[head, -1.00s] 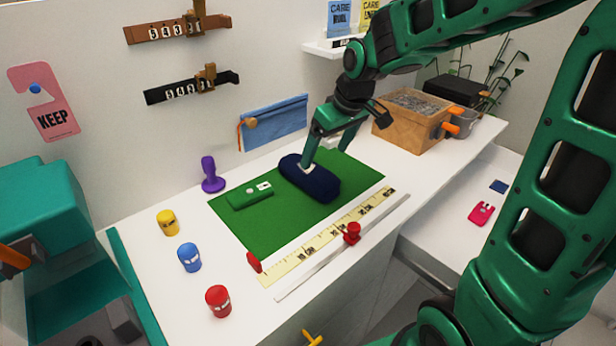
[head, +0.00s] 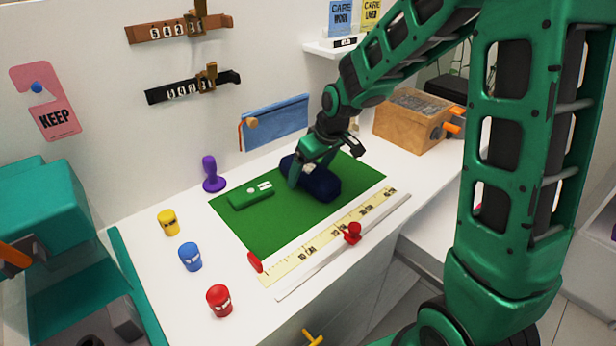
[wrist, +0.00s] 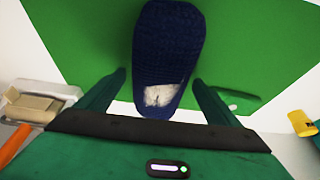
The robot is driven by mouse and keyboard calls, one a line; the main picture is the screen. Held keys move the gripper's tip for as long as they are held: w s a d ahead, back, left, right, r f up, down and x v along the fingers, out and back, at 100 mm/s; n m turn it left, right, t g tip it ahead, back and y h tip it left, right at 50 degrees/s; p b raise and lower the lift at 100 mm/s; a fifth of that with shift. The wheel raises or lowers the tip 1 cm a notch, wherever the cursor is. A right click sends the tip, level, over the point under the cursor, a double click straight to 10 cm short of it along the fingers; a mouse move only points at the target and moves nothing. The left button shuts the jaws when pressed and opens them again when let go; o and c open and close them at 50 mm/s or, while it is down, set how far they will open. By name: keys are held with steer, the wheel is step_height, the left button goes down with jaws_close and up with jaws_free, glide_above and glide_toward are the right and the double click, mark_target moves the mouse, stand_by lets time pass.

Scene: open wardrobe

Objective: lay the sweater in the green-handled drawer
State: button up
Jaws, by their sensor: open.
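The sweater is a dark navy knitted bundle (head: 322,186) lying on the green mat (head: 283,225). In the wrist view the sweater (wrist: 168,45) points away from me, with a pale, worn-looking patch at its near end. My gripper (head: 306,172) is low over the sweater's back left part in the head view. In the wrist view my gripper (wrist: 160,88) is open, with one finger on each side of the sweater's near end and visible gaps. I cannot make out a green-handled drawer; a yellow handle (head: 312,338) shows on the counter front.
A small green case (head: 250,196) lies left on the mat. A ruler strip (head: 325,238) and a rail with a red knob (head: 352,233) run along the front. Yellow, blue and red pots (head: 219,301) stand left. A wooden box (head: 413,120) stands back right.

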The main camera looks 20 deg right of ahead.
steer(key=shift+w+a+f, duration=0.1)
steer(key=shift+w+f, duration=0.05)
steer(key=shift+f, duration=0.25)
steer(key=c, duration=1.3)
steer(key=shift+r, duration=0.2)
step_height(320, 180, up, 28)
steer(key=shift+f, duration=0.1)
